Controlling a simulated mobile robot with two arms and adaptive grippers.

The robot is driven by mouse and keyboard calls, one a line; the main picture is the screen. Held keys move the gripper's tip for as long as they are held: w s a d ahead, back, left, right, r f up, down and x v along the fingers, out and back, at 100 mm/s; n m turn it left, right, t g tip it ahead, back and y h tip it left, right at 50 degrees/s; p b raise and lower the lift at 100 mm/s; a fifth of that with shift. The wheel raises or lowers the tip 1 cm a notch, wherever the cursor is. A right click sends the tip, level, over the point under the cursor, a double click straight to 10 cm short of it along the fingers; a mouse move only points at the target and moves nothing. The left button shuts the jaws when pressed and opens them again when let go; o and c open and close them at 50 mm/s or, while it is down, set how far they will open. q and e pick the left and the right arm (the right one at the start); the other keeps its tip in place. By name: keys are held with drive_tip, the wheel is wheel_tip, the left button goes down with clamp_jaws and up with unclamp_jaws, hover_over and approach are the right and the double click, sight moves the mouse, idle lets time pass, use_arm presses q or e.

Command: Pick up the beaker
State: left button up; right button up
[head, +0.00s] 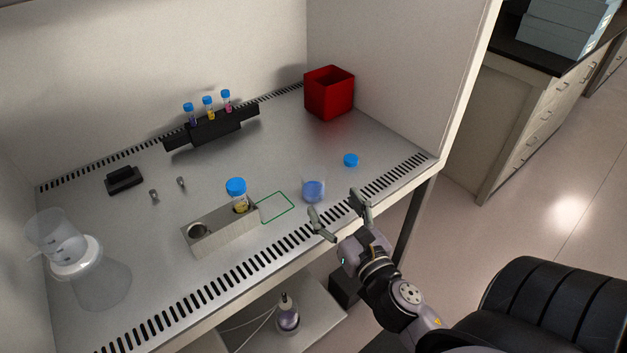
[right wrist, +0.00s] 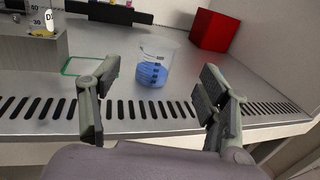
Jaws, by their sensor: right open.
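The beaker (head: 313,190) is a clear cup with blue liquid and stands upright on the grey bench near its front edge. It also shows in the right wrist view (right wrist: 153,66), ahead of the jaws and between the two fingers in the picture. My right gripper (head: 338,215) is open and empty, just in front of the beaker and not touching it. Its two spread fingers show in the right wrist view (right wrist: 160,105). My left gripper is not in view.
A green outlined square (head: 277,208) lies left of the beaker. A metal block (head: 222,235) holds a blue-capped tube (head: 237,193). A blue cap (head: 351,160) lies behind right.

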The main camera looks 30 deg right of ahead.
sight(318, 185)
drive_tip(key=w, duration=0.3)
drive_tip(key=w+p, duration=0.1)
drive_tip(key=w, duration=0.1)
drive_tip(key=shift+w+d, duration=0.15)
drive_tip(key=shift+d, duration=0.25)
drive_tip(key=w, duration=0.1)
drive_tip(key=w+p, duration=0.1)
drive_tip(key=w, duration=0.2)
drive_tip(key=shift+w+d+p, duration=0.1)
drive_tip(key=shift+d+p, duration=0.15)
drive_tip(key=shift+p, duration=0.05)
drive_tip(key=shift+w+f, duration=0.1)
drive_tip(key=shift+w, duration=0.4)
drive_tip(key=shift+s, duration=0.1)
drive_tip(key=shift+c, duration=0.4)
drive_tip(key=c, duration=1.2)
